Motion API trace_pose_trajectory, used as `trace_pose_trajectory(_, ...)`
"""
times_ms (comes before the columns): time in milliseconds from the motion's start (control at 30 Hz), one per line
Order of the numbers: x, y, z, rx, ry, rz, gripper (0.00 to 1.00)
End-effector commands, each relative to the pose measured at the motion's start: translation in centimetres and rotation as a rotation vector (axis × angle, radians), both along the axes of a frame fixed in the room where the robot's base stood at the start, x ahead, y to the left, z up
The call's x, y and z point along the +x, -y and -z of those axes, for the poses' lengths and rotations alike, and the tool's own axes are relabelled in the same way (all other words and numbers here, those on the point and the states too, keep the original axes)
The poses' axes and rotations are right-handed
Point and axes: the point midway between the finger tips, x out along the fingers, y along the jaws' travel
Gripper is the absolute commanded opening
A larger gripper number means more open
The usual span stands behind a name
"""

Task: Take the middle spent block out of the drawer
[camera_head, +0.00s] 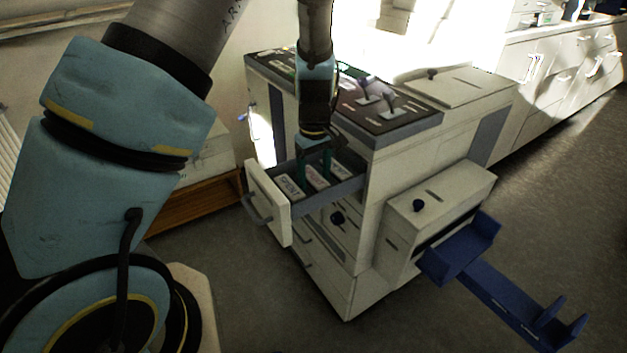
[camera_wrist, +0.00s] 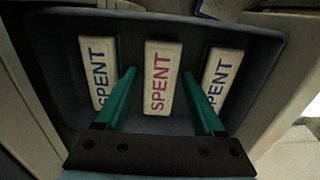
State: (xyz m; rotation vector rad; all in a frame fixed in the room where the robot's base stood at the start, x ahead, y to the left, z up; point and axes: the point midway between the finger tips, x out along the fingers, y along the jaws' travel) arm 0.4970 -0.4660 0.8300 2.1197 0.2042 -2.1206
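The open drawer (camera_head: 300,213) juts from the left side of the white cabinet. It also shows in the wrist view (camera_wrist: 75,27). Three white blocks marked SPENT lie in it in a row. The middle spent block (camera_wrist: 162,75) has red letters; the left block (camera_wrist: 100,70) and right block (camera_wrist: 221,77) have blue letters. My gripper (camera_wrist: 164,85) points down into the drawer, its green fingers open on either side of the middle block. A gap shows between each finger and that block. In the head view my gripper (camera_head: 317,163) is over the drawer.
The cabinet top (camera_head: 410,122) carries a dark panel with levers right beside my arm. A white box (camera_head: 437,212) with a black knob and a blue tray (camera_head: 465,250) stick out at the front right. Open floor (camera_head: 240,310) lies in front.

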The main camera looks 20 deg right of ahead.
Motion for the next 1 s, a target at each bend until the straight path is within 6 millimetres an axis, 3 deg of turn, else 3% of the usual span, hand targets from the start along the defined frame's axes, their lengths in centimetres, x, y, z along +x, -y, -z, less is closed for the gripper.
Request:
trace_pose_trajectory(67,0.0,0.0,0.0,0.000,0.000,0.000,0.60)
trace_pose_trajectory(600,0.0,0.0,0.0,0.000,0.000,0.000,0.00)
trace_pose_trajectory(867,0.0,0.0,-0.1,0.000,0.000,0.000,0.00)
trace_pose_trajectory(1000,0.1,0.1,-1.1,-0.003,0.003,0.000,0.00)
